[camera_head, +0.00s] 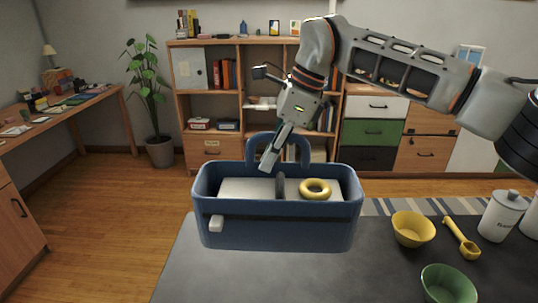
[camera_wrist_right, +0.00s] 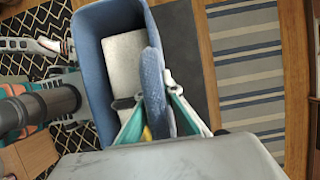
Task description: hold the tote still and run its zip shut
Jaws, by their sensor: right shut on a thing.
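The blue tote (camera_head: 280,236) stands upright on the dark table, its top open and a pale panel or lining (camera_head: 240,188) inside. A small white tab (camera_head: 216,223), perhaps the zip pull, sits at the left of a dark line on its front. My right gripper (camera_head: 268,165) reaches down at the tote's far side. In the right wrist view, its teal fingers (camera_wrist_right: 156,92) are shut on the tote's far blue handle (camera_wrist_right: 153,70). A yellow ring (camera_head: 315,189) and a dark upright piece (camera_head: 280,184) are in the tote. My left gripper cannot be made out.
Right of the tote are a yellow bowl (camera_head: 412,229), a yellow scoop (camera_head: 462,240), a green bowl (camera_head: 447,285) and a white canister (camera_head: 502,216). The table in front of the tote is clear. A striped rug (camera_wrist_right: 245,70) lies beyond the table.

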